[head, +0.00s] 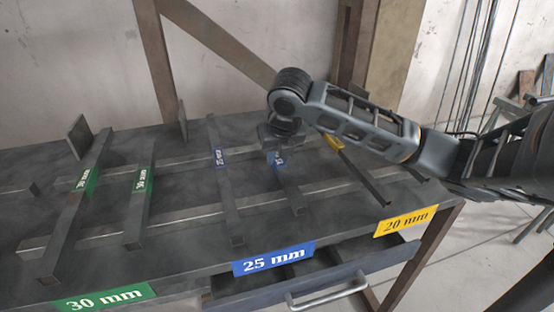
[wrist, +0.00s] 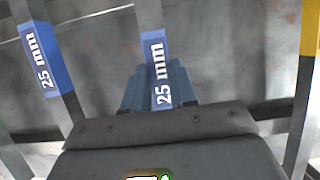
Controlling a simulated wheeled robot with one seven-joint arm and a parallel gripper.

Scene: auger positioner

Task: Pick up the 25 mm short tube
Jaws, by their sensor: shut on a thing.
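Two square grey tubes with blue 25 mm labels lie on the rack. The left one (head: 226,190) reaches nearer the front edge and also shows in the wrist view (wrist: 42,60). The right one, the 25 mm short tube (head: 289,190), ends further back; its far end is hidden behind my gripper (head: 278,153). In the wrist view, my gripper's bluish fingers (wrist: 160,88) stand on both sides of this tube (wrist: 158,70) at its label, shut on it. I cannot tell whether it is clear of the rack bars.
Two green-labelled 30 mm tubes (head: 78,195) (head: 142,195) lie to the left. A yellow-labelled tube (head: 365,175) lies close on the right. Cross bars (head: 180,215) run under the tubes. An open drawer (head: 320,285) juts out below the table front.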

